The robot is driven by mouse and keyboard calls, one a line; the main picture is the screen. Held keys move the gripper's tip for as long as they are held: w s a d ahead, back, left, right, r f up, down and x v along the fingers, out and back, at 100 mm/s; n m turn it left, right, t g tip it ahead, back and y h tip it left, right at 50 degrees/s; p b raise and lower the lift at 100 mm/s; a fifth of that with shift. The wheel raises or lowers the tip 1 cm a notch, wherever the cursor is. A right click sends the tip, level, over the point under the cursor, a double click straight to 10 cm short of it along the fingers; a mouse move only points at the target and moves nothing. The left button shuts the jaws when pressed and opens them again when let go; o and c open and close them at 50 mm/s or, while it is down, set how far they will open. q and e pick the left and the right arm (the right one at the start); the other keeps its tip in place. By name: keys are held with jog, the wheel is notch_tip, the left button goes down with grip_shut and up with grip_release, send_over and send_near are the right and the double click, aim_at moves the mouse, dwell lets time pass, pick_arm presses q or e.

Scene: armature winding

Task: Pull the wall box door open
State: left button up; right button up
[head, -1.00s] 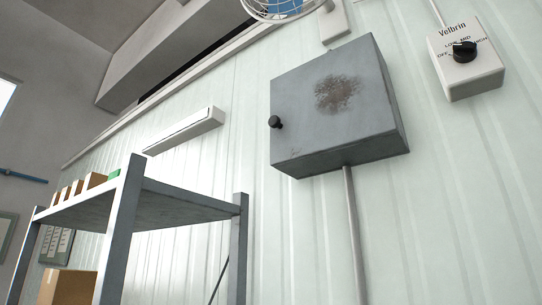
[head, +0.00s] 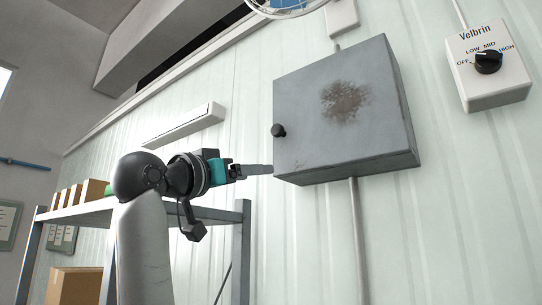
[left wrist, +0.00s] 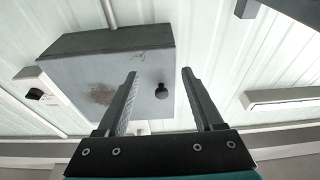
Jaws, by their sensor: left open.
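The grey wall box (head: 345,112) hangs on the ribbed white wall, with its door shut. The door has a rust patch and a small black knob (head: 278,130) near its left edge. My left gripper (head: 268,169) is at the lower left of the box, below the knob. In the left wrist view the box (left wrist: 75,70) appears upside down, and the knob (left wrist: 161,91) shows between the two open fingers (left wrist: 158,72), beyond their tips. The fingers are empty. My right gripper is not in view.
A grey shelf rack (head: 232,216) with several cardboard boxes stands at the left behind my arm. A Velbrin dial switch (head: 489,65) is on the wall at right. A conduit (head: 357,240) runs down from the box. A white wall fixture (head: 185,126) is at left.

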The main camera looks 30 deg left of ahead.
pick_arm(q)
jog(key=s+r+t, duration=0.1)
jog(key=s+r, duration=0.5)
jog(key=s, duration=0.1)
jog(key=p, duration=0.8)
send_near(275, 129)
jog(key=shift+t, duration=0.3)
jog(key=x, duration=0.8)
jog(key=shift+w+f, duration=0.2)
jog(key=shift+w, duration=0.05)
grip_shut()
